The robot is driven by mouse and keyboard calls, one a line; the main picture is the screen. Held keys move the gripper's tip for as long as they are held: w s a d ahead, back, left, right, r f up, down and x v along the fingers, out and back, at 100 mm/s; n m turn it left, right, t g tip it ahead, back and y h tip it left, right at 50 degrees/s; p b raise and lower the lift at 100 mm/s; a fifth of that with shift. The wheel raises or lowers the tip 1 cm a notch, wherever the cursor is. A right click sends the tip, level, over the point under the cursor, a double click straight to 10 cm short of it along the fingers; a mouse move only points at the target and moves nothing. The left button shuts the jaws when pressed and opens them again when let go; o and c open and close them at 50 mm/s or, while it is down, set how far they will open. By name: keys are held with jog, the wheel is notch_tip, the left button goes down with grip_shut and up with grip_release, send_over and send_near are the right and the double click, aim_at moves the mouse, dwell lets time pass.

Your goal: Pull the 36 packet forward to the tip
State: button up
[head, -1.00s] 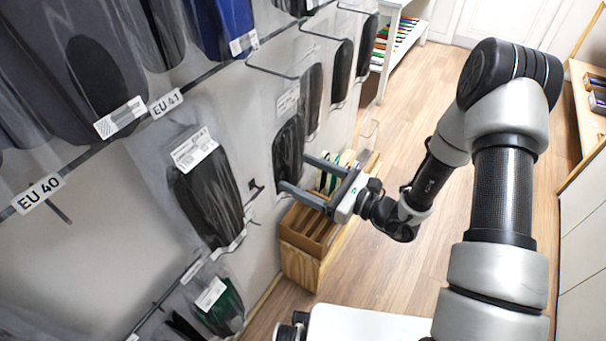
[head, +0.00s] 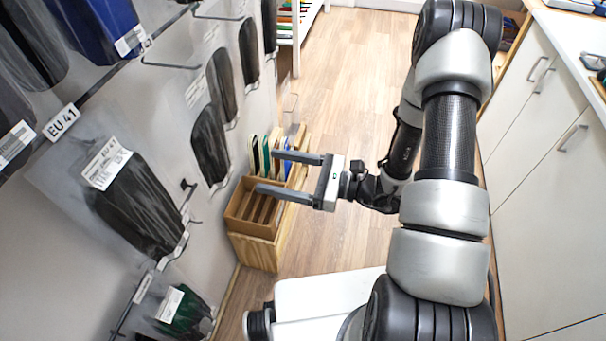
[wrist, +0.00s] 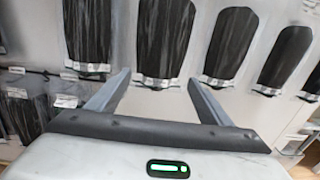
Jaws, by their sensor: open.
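My gripper (head: 267,172) is open and empty, its two fingers pointing left at the wall of hanging packets. In the head view a gap shows between the fingertips and the nearest dark packet (head: 210,145). In the wrist view the open fingers (wrist: 157,77) point at a row of dark insole packets, with one packet (wrist: 163,40) above and between the fingertips. Another dark packet (wrist: 230,45) hangs to its right and one (wrist: 88,35) to its left. No 36 label is readable, so I cannot tell which packet is the 36 one.
An EU 41 label (head: 62,122) sits on a rail at left, near a large dark packet (head: 135,205). A wooden rack (head: 252,222) with coloured boards stands on the floor below my gripper. White cabinets (head: 545,190) line the right. Wood floor (head: 335,85) lies open between.

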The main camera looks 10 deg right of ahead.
jog(key=v, duration=0.6)
jog(key=shift+r, duration=0.1)
dwell(0.3)
jog(key=s+r+n+g+h, duration=0.95)
jog(key=s+r+n, duration=0.3)
jog(key=n, duration=0.45)
jog(key=d+r+n+t+h, duration=0.5)
jog(key=d+r+t+h, duration=0.2)
jog(key=r+t, duration=0.3)
notch_tip(320, 180, up, 16)
jog(key=g+p, duration=0.1)
jog(key=p, duration=1.4)
jog(key=shift+d+r+g, duration=0.2)
jog(key=shift+r+g, duration=0.05)
jog(key=shift+g, duration=0.1)
